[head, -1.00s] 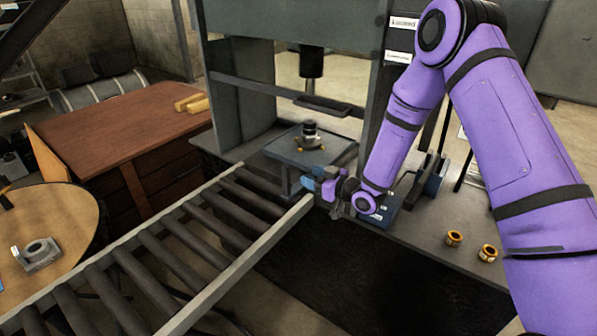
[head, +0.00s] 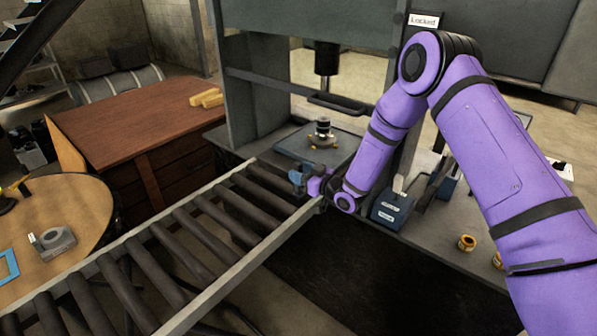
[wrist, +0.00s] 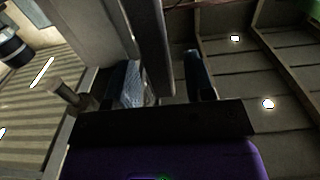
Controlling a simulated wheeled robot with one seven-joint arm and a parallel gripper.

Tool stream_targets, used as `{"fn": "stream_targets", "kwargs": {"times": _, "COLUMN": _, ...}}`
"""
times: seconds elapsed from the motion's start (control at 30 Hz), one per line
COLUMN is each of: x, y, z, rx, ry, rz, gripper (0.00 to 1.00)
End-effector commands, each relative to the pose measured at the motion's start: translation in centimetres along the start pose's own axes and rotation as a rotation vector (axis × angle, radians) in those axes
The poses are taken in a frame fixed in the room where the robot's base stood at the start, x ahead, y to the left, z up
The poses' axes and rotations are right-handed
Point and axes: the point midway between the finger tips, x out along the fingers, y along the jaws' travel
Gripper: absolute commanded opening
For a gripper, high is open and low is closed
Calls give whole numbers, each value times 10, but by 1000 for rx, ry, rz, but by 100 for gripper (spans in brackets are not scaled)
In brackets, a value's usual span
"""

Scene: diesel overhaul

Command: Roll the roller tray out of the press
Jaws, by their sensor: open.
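The tray (head: 298,146) is a flat grey-blue plate inside the press (head: 246,85), at the far end of the roller track (head: 205,232). A dark cylindrical part with yellowish feet (head: 322,133) stands upright on it. My gripper (head: 300,180) is at the tray's near edge, where the track meets the press. In the wrist view my gripper (wrist: 160,85) is open, with a grey bar between its two fingers; I cannot tell whether they touch it. A short round peg (wrist: 62,90) shows left of the fingers. My wrist hides part of the tray's front.
The roller track's side rail (head: 245,265) runs toward the lower left. A wooden desk (head: 140,120) and a round table (head: 80,205) stand left of it.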

Motion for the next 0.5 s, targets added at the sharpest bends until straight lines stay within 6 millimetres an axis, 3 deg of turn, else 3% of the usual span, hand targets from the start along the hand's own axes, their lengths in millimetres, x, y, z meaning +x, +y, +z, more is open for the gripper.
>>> {"fn": "stream_targets", "kwargs": {"times": 0.43, "x": 11, "y": 0, "z": 0, "rx": 1, "ry": 0, "rz": 1, "gripper": 49}}
{"fn": "stream_targets", "kwargs": {"times": 0.5, "x": 11, "y": 0, "z": 0, "rx": 1, "ry": 0, "rz": 1, "gripper": 35}}
